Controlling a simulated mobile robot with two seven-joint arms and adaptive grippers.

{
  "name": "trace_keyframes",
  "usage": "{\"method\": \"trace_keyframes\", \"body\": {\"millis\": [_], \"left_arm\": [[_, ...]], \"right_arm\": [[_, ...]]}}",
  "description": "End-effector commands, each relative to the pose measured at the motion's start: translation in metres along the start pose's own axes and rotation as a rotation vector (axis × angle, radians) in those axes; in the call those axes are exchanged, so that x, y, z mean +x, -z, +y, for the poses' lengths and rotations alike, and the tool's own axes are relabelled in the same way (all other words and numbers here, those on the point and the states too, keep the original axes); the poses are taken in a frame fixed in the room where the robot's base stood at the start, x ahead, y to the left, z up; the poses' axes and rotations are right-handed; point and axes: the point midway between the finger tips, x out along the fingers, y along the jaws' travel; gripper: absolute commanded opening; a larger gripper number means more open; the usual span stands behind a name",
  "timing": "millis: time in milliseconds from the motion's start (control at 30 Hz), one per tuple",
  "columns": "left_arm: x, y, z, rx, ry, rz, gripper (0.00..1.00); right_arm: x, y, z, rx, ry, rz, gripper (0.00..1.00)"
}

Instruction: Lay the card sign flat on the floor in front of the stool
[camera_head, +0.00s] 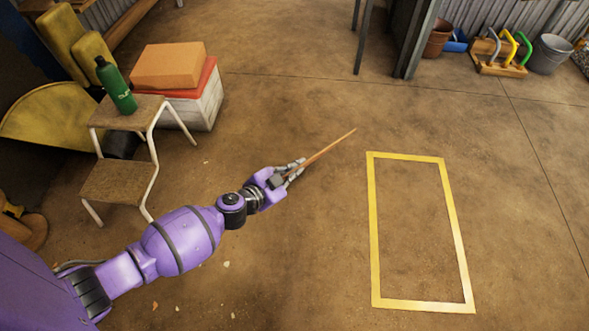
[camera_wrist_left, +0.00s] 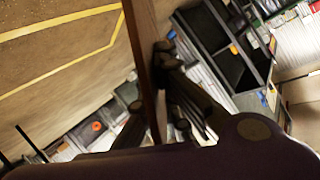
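My left gripper (camera_head: 293,172) is shut on a thin brown card (camera_head: 328,145), seen nearly edge-on in the head view; I take it to be the card sign. It sticks out up and to the right from the fingers, clear of the floor. In the left wrist view the card (camera_wrist_left: 143,45) shows as a narrow brown strip between the fingers (camera_wrist_left: 161,95); its faces are hidden. The two-step stool (camera_head: 118,183) with white legs stands at the left, with the gripper to its right. My right gripper is in neither view.
A green bottle (camera_head: 116,86) stands on the stool's top step. Behind are a white crate (camera_head: 200,108) and an orange-brown box (camera_head: 167,66). A yellow taped rectangle (camera_head: 376,235) marks bare floor at right. Pots, a bucket (camera_head: 550,54) and a tool rack (camera_head: 498,66) line the back.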

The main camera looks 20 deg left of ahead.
Motion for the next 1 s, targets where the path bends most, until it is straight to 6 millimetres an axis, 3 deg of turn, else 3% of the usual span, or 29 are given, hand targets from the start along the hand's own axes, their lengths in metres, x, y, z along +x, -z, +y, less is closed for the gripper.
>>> {"method": "trace_keyframes", "body": {"millis": [33, 200, 633, 1000], "left_arm": [[0.001, -0.003, 0.001, 0.0, 0.0, 0.0, 0.0], [0.001, -0.002, 0.001, 0.0, 0.0, -0.001, 0.23], [-0.002, 0.004, -0.002, 0.0, 0.001, 0.0, 0.23], [-0.078, 0.003, -0.002, -0.001, 0.001, -0.002, 0.23]], "right_arm": [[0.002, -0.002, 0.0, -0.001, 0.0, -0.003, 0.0], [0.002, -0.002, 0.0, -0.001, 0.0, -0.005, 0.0], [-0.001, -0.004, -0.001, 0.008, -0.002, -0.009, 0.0], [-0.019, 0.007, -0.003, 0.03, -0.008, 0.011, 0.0]]}}
